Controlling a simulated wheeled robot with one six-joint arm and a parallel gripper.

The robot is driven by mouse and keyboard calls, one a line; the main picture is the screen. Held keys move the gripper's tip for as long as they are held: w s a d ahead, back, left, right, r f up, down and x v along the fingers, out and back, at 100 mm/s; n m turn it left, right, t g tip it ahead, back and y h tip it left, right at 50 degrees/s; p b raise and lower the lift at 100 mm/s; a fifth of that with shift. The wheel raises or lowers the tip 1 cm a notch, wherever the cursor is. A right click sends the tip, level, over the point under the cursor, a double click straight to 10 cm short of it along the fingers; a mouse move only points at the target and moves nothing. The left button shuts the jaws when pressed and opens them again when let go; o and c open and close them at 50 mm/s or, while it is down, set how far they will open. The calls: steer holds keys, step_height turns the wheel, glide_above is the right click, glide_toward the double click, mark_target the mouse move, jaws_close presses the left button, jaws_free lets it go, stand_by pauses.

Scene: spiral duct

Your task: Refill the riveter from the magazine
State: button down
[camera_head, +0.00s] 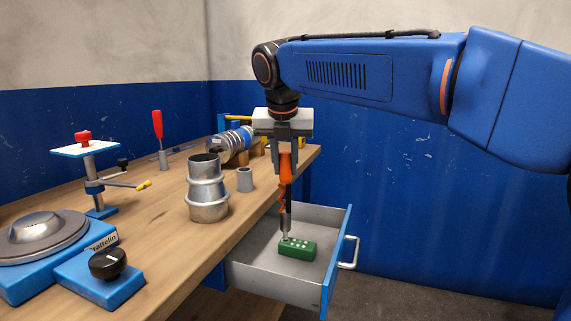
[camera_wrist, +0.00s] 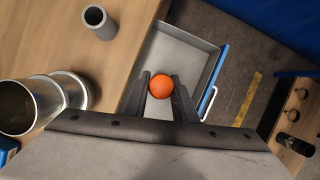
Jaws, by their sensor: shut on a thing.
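My gripper (camera_head: 286,158) points down over the open drawer and is shut on the riveter (camera_head: 285,167), a slim tool with an orange body and a dark lower shaft. The riveter hangs upright, its tip at the left end of the magazine (camera_head: 304,250). I cannot tell whether the tip touches or enters it. The magazine is a green block with pale spots on top, lying on the drawer floor. In the wrist view the riveter's round orange end (camera_wrist: 160,86) sits between the fingers (camera_wrist: 160,96) and the magazine is hidden.
The grey drawer with a blue front (camera_head: 343,262) is pulled out from the wooden workbench (camera_head: 165,240). A metal duct fitting (camera_head: 207,190) and a small grey cup (camera_head: 245,180) stand near the bench edge. A blue device with a black knob (camera_head: 108,264) is at front left.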

steer(key=shift+f, duration=0.5)
stand_by(1.0)
steer(key=shift+r, duration=0.1)
